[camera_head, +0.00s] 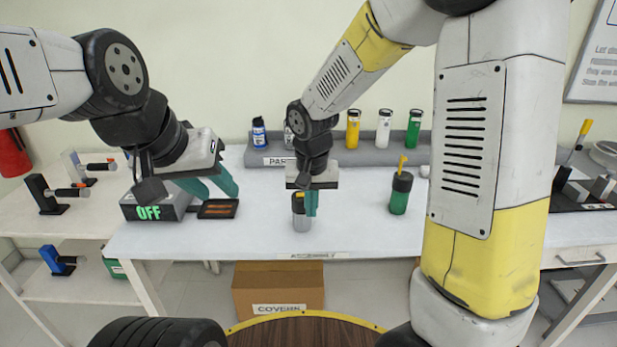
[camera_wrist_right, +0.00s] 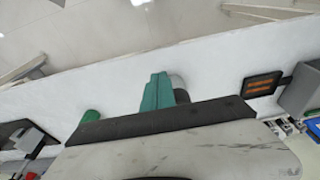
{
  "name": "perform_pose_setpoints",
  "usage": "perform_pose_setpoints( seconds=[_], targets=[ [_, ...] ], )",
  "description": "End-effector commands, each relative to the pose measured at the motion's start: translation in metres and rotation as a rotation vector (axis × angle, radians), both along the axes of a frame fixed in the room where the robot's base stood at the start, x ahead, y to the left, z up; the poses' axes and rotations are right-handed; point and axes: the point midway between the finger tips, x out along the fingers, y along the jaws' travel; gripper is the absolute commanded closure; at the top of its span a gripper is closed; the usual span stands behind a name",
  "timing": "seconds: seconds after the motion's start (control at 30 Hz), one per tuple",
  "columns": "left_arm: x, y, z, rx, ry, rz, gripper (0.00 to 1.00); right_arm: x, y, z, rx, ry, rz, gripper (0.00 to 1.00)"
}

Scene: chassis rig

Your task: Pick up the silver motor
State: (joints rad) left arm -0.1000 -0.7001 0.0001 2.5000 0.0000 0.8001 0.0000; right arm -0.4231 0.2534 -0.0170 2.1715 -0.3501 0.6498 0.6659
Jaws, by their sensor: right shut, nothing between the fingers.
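A silver-grey cylinder with a dark top (camera_head: 302,223), which looks like the silver motor, stands upright on the white table. My right gripper (camera_head: 311,204) points down just in front of or beside it and hides part of it. The right fingers are closed together and hold nothing. In the right wrist view the shut teal fingers (camera_wrist_right: 158,92) overlap the grey cylinder (camera_wrist_right: 179,83); I cannot tell whether they touch it. My left gripper (camera_head: 211,188) is open and empty, above the table's left side.
A green cylinder with black top (camera_head: 399,196) stands to the right. A box reading OFF (camera_head: 150,212) and a dark panel (camera_head: 218,209) lie left. A grey parts rack (camera_head: 350,153) with several cylinders runs along the back. A cardboard box (camera_head: 278,285) sits below.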

Motion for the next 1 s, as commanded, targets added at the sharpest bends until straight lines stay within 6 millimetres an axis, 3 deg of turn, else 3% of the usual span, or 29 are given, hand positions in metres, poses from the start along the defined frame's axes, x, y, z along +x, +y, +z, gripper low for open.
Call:
perform_pose_setpoints(
  seconds=[0.6,1.0],
  targets=[
    [0.000,0.000,0.000,0.000,0.000,0.000,0.62,0.112,-0.001,-0.001,0.000,0.001,-0.002,1.00],
    [0.000,0.000,0.000,0.000,0.000,0.000,0.62,0.115,0.000,-0.017,0.000,0.001,0.001,1.00]
  ],
)
